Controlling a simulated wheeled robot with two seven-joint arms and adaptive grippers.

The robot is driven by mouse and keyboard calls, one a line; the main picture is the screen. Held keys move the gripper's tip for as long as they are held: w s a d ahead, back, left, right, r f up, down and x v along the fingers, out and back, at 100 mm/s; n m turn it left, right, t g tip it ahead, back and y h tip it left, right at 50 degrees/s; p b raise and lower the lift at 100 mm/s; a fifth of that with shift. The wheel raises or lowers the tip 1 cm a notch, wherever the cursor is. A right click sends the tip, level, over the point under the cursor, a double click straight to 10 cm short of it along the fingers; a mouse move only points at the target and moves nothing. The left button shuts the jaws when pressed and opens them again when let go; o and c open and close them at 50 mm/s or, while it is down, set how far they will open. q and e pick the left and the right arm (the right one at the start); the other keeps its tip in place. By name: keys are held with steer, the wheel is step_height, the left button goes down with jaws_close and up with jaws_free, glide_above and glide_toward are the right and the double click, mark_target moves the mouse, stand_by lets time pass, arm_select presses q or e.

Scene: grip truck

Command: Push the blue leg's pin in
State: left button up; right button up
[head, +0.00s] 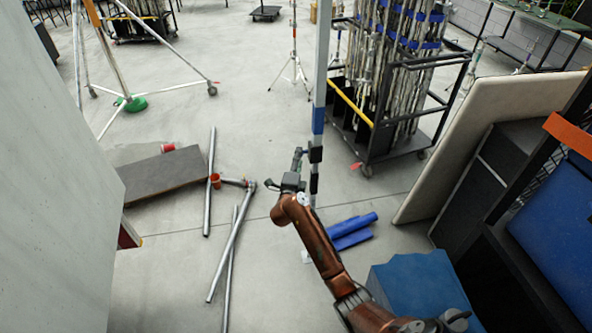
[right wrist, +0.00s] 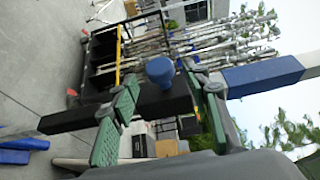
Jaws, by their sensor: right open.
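The blue leg is an upright post with a blue band (head: 318,120) in the head view, black below it. In the right wrist view it runs sideways, its blue part (right wrist: 262,75) at the right and its black part at the middle and left. A round blue pin knob (right wrist: 160,70) stands out from the black part. My right gripper (head: 307,160) is at the post just below the blue band. In the wrist view its green-padded fingers (right wrist: 165,100) are open, with the knob between and slightly beyond them; I cannot tell whether they touch. My left gripper is out of view.
A wheeled cart of stands (head: 395,100) is close behind the post on the right. Blue rolls (head: 350,230) lie on the floor beside my right arm. Metal pipes (head: 230,255) lie to the left. A pale board (head: 470,140) leans at the right.

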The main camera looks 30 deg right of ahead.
steer(key=v, duration=0.8)
